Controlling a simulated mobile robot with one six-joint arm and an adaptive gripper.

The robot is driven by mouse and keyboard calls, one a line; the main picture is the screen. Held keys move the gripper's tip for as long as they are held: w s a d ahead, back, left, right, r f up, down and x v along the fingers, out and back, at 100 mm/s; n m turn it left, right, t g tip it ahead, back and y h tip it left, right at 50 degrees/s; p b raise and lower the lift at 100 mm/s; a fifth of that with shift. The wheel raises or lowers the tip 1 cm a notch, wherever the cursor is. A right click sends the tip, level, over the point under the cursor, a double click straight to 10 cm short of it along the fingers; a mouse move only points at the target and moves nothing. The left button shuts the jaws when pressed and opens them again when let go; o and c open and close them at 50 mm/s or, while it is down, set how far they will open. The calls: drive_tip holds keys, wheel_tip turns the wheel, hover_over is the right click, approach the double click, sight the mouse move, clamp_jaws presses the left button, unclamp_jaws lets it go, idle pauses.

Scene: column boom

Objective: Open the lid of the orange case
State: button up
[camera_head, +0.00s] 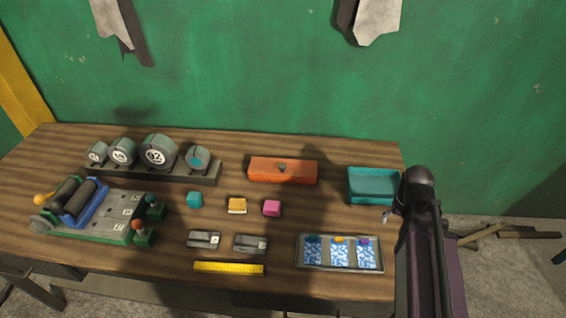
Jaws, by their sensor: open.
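The orange case (262,172) is a long, low box at the back middle of the wooden table. Its lid looks shut, and a small dark fitting (282,168) shows at the middle of it. My arm rises at the right of the picture. My gripper (388,216) is mostly hidden behind the arm; only a small grey part shows, just below the teal tray. It is open, well to the right of the orange case and apart from it. Nothing is seen held in it.
A teal tray (373,200) stands right of the case, and a rack of round gauges (150,172) left of it. Teal, yellow and pink blocks (272,208) lie in front. A grey tray (326,268) with blue-patterned pieces lies front right. A green wall (240,70) stands behind the table.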

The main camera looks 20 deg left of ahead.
drive_tip(key=w+a+r+n+t+y+p, duration=0.1)
drive_tip(key=w+a+r+n+p, duration=0.2)
drive_tip(key=a, duration=0.6)
drive_tip(key=w+a+r+t+p, duration=0.1)
drive_tip(key=w+a+r+p, duration=0.15)
drive_tip(key=w+a, duration=0.45)
wheel_tip(320, 180, up, 5)
drive_tip(key=n+t+y+p, duration=0.1)
drive_tip(key=n+y+p, duration=0.1)
drive_tip(key=n+p, duration=0.1)
hover_over(282, 166)
drive_tip(key=s+d, duration=0.3)
drive_tip(key=s, duration=0.1)
drive_tip(key=shift+s+d+r, duration=0.1)
drive_tip(key=shift+s+d, duration=0.05)
drive_tip(key=shift+s, duration=0.05)
drive_tip(key=b+x, duration=0.8)
drive_tip(key=x, duration=0.1)
drive_tip(key=b+x, duration=0.4)
drive_tip(key=shift+w+d+f+b, duration=0.15)
drive_tip(key=shift+f+b, duration=0.15)
drive_tip(key=shift+f, duration=0.15)
clamp_jaws()
